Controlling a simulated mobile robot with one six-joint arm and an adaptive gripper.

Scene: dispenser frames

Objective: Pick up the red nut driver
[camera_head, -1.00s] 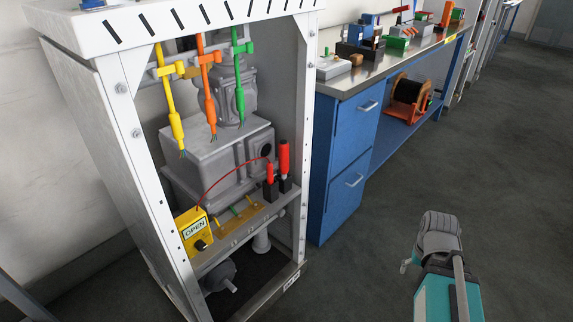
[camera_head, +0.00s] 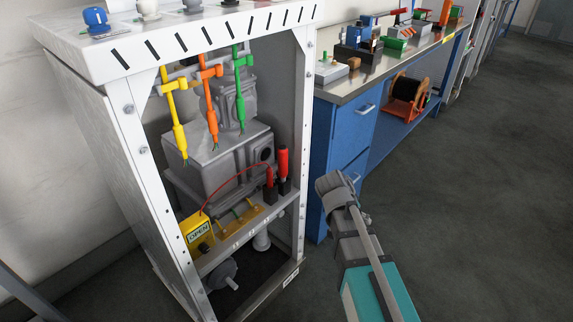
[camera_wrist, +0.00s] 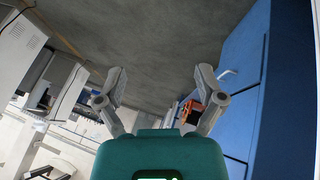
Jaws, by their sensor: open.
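Two upright red-handled tools stand in black holders on the right of the cabinet's shelf in the head view. The taller one, which looks like the red nut driver (camera_head: 283,162), is on the right. The shorter red one (camera_head: 269,176) has a thin red wire leading to a yellow box. In the head view my arm's end is right of the cabinet, in front of the blue bench and apart from both tools. The driver's lower end is hidden in its holder.
The white cabinet frame's right post (camera_head: 303,150) stands between my arm and the shelf. Yellow, orange and green (camera_head: 239,100) leads hang inside. The yellow box (camera_head: 198,235) reads OPEN. A blue bench (camera_head: 345,135) is behind, with a cable reel (camera_head: 408,92) beneath. The floor is clear.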

